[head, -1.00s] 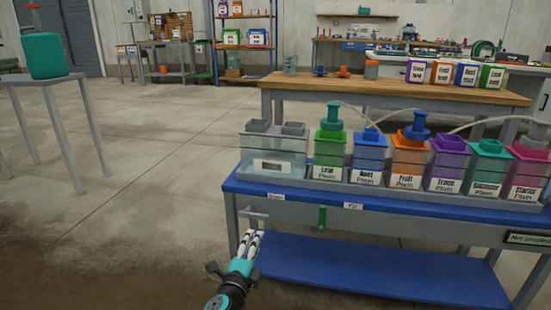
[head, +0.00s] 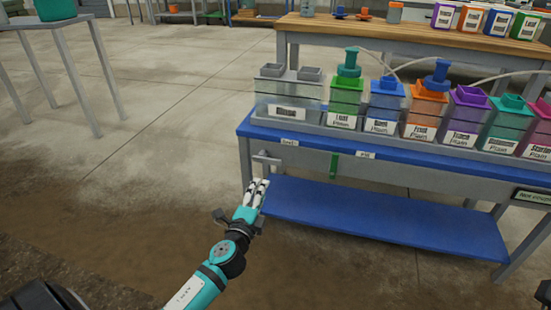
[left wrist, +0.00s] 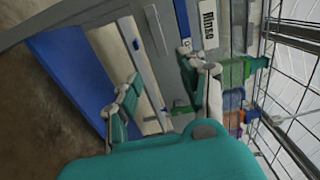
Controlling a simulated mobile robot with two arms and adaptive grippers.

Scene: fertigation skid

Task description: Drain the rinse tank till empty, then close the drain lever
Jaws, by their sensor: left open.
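The rinse tank (head: 285,101) is a clear box with a white label at the left end of the blue-topped skid. I cannot read its liquid level. Below the skid's front edge, a grey drain lever (head: 268,158) sits under the left small label, and a green lever (head: 334,166) hangs down under the fill label. My left gripper (head: 257,187) is open and empty, just below and in front of the grey lever, seemingly apart from it. Its teal fingers also show in the left wrist view (left wrist: 160,92), with the tank's label (left wrist: 208,24) beyond. My right gripper is out of view.
Several coloured dosing tanks (head: 383,105) stand right of the rinse tank. A blue lower shelf (head: 385,218) spans the skid below the levers. A wooden bench (head: 420,38) stands behind. Open concrete floor (head: 165,110) lies to the left.

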